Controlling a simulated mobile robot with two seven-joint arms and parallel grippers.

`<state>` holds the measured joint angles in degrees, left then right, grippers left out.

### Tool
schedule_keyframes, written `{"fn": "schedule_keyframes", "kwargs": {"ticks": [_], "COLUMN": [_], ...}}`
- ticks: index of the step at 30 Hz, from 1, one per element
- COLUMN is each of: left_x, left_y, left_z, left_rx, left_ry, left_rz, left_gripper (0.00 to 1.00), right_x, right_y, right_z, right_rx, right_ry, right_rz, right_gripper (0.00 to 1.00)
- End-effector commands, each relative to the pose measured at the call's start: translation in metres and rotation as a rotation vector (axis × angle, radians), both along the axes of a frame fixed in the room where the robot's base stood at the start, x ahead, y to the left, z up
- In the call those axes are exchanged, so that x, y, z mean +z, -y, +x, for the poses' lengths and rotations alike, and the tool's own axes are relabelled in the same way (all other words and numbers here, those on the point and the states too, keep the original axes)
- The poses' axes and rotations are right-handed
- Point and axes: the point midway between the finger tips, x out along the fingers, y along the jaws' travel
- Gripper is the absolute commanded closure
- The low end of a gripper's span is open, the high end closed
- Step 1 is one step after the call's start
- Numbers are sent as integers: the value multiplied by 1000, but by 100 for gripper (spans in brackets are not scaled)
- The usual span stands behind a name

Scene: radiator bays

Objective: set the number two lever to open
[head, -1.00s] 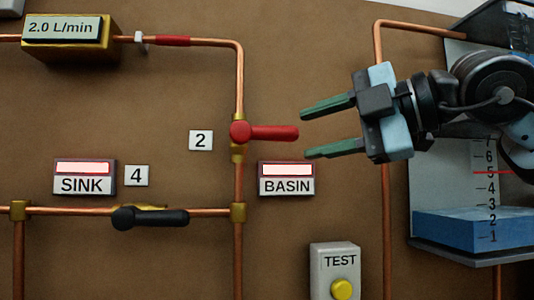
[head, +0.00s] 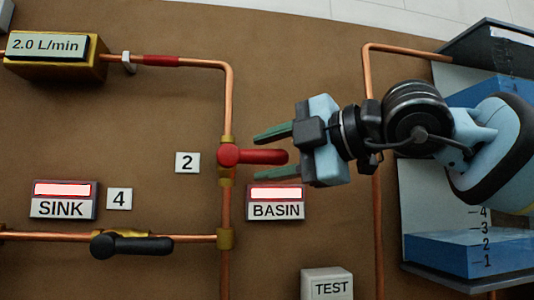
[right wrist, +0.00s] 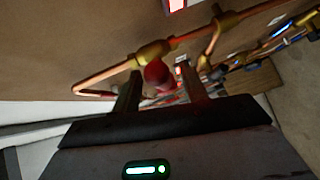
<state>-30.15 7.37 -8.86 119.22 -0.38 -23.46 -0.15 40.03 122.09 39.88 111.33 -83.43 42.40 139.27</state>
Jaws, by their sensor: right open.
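The number two lever (head: 262,157) is red and points right, across its vertical copper pipe, beside the "2" label (head: 187,162). My right gripper (head: 272,154) is open, its green fingers above and below the free end of the lever in the head view. The lever also shows between the fingers in the right wrist view (right wrist: 157,73). I cannot tell whether either finger touches it. My left gripper is not in view.
A black lever (head: 140,245) lies along the lower pipe by the "4" label (head: 119,199). The BASIN sign (head: 276,202) sits just below my right gripper, and a TEST box (head: 327,285) lower down. A tank (head: 450,250) with blue water is at right.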

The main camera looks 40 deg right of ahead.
Motion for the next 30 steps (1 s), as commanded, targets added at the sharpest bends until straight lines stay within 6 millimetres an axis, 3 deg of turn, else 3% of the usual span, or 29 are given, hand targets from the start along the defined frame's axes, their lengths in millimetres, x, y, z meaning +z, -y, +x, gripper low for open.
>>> {"fn": "schedule_keyframes", "kwargs": {"ticks": [13,23,30], "left_x": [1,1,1], "left_y": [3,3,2], "left_z": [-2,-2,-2], "left_rx": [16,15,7], "left_ry": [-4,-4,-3], "left_rz": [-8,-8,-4], "left_gripper": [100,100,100], "right_x": [-1,-1,-1], "right_y": [-2,-2,-2], "right_z": [9,9,9], "right_rx": [1,1,1], "right_ry": [1,1,0], "right_rz": [-1,-1,-1], "right_gripper": [58,100,100]}}
